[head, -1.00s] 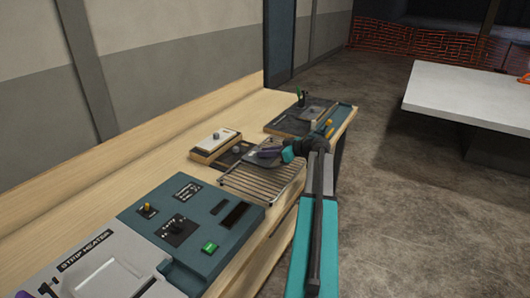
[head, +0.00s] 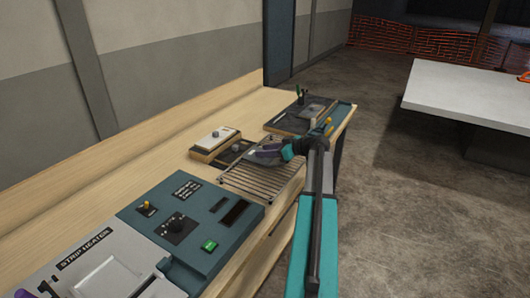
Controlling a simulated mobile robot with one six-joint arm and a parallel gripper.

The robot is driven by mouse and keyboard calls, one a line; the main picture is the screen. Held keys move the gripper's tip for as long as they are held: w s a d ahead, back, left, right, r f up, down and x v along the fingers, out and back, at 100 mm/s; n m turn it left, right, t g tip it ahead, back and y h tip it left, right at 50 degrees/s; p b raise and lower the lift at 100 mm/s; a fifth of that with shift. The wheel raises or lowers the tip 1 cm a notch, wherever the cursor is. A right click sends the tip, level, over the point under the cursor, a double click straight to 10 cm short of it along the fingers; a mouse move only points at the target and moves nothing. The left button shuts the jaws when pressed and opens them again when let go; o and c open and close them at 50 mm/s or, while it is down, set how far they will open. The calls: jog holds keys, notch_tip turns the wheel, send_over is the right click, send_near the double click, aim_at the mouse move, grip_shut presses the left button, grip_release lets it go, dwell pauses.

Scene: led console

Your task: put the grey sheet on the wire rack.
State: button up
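The wire rack (head: 258,184) lies on the wooden bench, its parallel bars bare on the near side. The sheet looks tilted. The fingers partly cover it, and I cannot tell whether its lower edge touches the bars.
The teal console (head: 190,225) with knobs and a green button and the grey strip heater (head: 105,270) stand nearer. A box with a pale top (head: 216,138) sits left of the rack. A dark tray (head: 290,122) with tools lies beyond. A white table (head: 465,90) stands apart at right.

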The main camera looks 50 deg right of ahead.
jog(key=shift+r, duration=0.2)
jog(key=b+v, duration=0.3)
jog(key=v, duration=0.7)
jog(key=shift+s+d, duration=0.1)
jog(key=shift+s, duration=0.25)
jog(key=shift+s+d+r+b, duration=0.15)
jog(key=shift+s+r+b, duration=0.15)
jog(key=shift+s, duration=0.25)
